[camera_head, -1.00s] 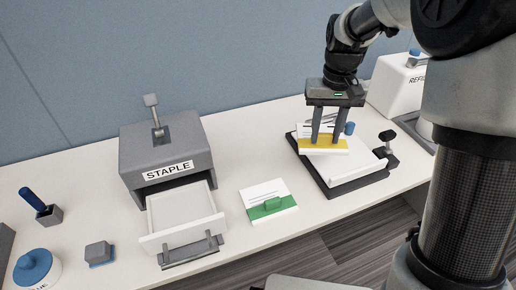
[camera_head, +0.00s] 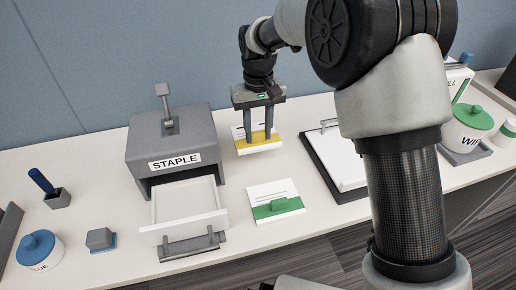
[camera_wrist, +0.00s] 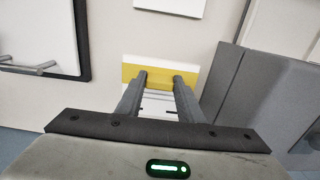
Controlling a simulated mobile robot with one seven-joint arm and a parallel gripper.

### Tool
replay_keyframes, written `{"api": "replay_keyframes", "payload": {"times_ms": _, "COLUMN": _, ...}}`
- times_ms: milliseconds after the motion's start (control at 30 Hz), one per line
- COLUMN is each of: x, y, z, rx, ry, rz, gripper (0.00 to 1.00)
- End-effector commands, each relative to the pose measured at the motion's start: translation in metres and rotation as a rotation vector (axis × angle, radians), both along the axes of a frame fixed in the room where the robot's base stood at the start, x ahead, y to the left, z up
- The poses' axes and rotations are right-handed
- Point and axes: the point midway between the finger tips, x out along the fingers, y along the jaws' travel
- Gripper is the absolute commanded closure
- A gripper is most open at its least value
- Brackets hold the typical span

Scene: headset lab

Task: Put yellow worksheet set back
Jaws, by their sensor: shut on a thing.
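The yellow worksheet set (camera_head: 257,143) is a white sheet block with a yellow band. My gripper (camera_head: 262,137) is shut on it, between the stapler box and the black-edged board. In the wrist view the yellow worksheet set (camera_wrist: 160,76) sits between my fingertips (camera_wrist: 160,78). I cannot tell whether it touches the table.
The grey STAPLE box (camera_head: 172,143) has its white drawer (camera_head: 185,203) pulled out. The black board (camera_head: 311,160) with a white sheet is partly hidden by my arm. A green-lidded jar (camera_head: 470,128) stands far right; a blue-lidded pot (camera_head: 38,250) and grey block (camera_head: 99,238) are left.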

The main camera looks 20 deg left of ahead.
Motion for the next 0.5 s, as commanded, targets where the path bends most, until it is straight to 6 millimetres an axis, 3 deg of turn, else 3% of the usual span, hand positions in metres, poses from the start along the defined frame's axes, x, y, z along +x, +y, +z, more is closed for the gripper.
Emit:
{"api": "replay_keyframes", "payload": {"times_ms": 333, "x": 0.000, "y": -0.001, "z": -0.048, "rx": -0.001, "ry": 0.002, "rz": 0.000, "gripper": 0.94}}
{"api": "replay_keyframes", "payload": {"times_ms": 500, "x": 0.000, "y": -0.001, "z": -0.057, "rx": 0.001, "ry": -0.002, "rz": -0.001, "gripper": 0.94}}
